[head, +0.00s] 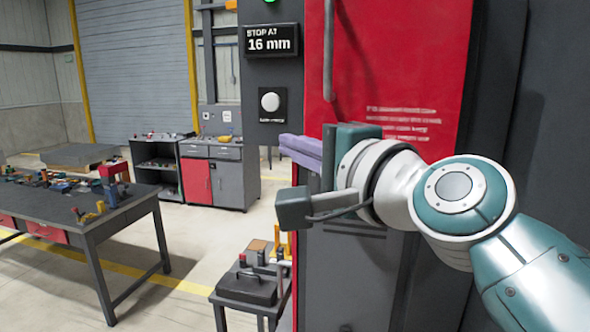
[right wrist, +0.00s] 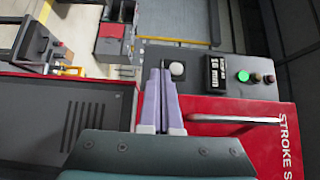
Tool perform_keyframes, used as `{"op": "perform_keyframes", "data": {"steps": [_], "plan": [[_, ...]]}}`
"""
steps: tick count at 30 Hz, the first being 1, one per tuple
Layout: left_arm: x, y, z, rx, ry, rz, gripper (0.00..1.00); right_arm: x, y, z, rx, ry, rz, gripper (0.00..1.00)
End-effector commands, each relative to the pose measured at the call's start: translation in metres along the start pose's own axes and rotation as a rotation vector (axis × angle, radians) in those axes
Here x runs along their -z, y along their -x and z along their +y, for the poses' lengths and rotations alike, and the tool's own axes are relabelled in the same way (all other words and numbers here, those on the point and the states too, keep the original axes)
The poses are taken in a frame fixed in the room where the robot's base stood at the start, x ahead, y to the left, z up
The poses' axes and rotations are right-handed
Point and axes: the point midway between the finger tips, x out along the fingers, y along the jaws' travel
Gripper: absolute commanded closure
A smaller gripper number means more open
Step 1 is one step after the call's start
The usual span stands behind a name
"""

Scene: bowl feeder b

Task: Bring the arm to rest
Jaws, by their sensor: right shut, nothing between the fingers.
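My right gripper (head: 287,142) is held out in front of the red and grey machine cabinet, its fingers pointing left. Its purple fingers lie side by side, shut and empty; they also show in the right wrist view (right wrist: 160,88). My right arm comes in from the lower right of the head view and is bent at the wrist. In the head view the fingers appear below a white round button (head: 270,102) on the machine's grey panel; whether they touch anything there I cannot tell, but nothing is held. My left gripper is not in view.
A display (head: 271,40) reads "STOP AT 16 mm". A red door (head: 405,60) with a bar handle (head: 328,50) is close to my right arm. A small stand (head: 250,297) with a black case is below. A workbench (head: 90,222) with tools stands left; open floor lies between.

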Motion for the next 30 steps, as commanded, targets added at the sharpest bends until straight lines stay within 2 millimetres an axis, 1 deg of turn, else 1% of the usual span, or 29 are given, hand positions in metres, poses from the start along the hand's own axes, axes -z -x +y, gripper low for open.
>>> {"op": "perform_keyframes", "data": {"steps": [1, 6, 12, 17, 20, 23, 24, 26, 27, 29, 30], "plan": [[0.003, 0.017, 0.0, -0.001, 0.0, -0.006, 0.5, -0.009, 0.009, -0.007, -0.007, -0.004, -0.002, 1.0], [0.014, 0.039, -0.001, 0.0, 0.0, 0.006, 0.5, -0.035, 0.035, -0.006, -0.006, -0.005, -0.001, 1.0], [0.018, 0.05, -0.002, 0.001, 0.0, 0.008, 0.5, -0.058, 0.057, -0.002, -0.006, -0.002, -0.002, 1.0], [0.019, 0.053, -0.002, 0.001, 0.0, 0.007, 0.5, -0.067, 0.068, 0.0, -0.013, 0.014, -0.006, 1.0], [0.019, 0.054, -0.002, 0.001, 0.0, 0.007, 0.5, -0.07, 0.084, 0.016, -0.085, 0.122, -0.042, 1.0], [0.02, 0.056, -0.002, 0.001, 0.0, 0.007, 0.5, -0.072, 0.122, 0.05, -0.252, 0.349, -0.126, 1.0], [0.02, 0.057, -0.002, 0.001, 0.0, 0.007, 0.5, -0.07, 0.144, 0.067, -0.345, 0.463, -0.173, 1.0], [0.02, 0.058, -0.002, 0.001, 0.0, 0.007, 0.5, -0.064, 0.184, 0.093, -0.502, 0.631, -0.251, 1.0], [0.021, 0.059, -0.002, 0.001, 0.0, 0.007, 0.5, -0.059, 0.211, 0.107, -0.604, 0.727, -0.305, 1.0], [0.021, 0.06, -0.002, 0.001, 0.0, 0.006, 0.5, -0.049, 0.252, 0.123, -0.75, 0.846, -0.382, 1.0], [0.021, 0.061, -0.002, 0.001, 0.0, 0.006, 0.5, -0.043, 0.278, 0.13, -0.84, 0.911, -0.431, 1.0]]}}
